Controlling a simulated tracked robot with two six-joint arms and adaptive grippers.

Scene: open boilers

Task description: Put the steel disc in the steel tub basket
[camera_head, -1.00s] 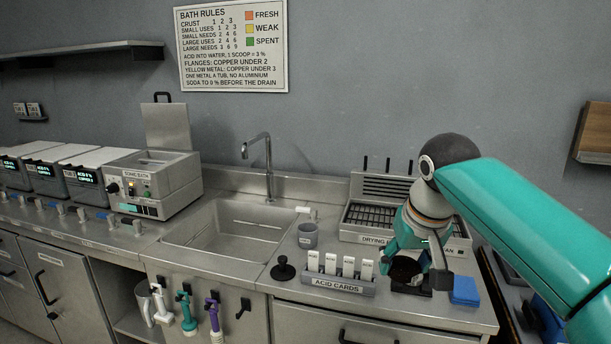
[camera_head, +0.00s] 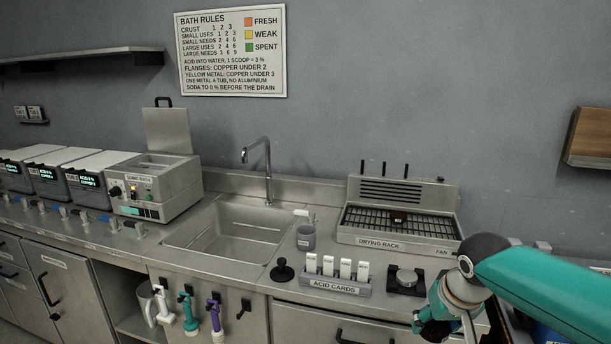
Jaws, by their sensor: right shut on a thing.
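My right gripper (camera_head: 432,322) is at the lower right, in front of the counter's front edge and below the black scale. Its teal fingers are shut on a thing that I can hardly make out. A dark round disc was between these fingers over the scale earlier, and the scale's grey round pan (camera_head: 406,276) is now bare. Several grey tubs with light lids stand in a row at the far left, the nearest (camera_head: 83,184) with a lit display. I cannot tell which is the steel tub, and no basket shows. My left gripper is not in view.
A sink (camera_head: 235,232) is mid-counter. A grey cup (camera_head: 306,237), a black knobbed stopper (camera_head: 283,270) and an acid card holder (camera_head: 338,284) stand between it and the scale (camera_head: 407,288). The drying rack (camera_head: 395,241) is behind. A sonic bath (camera_head: 155,187) stands left of the sink.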

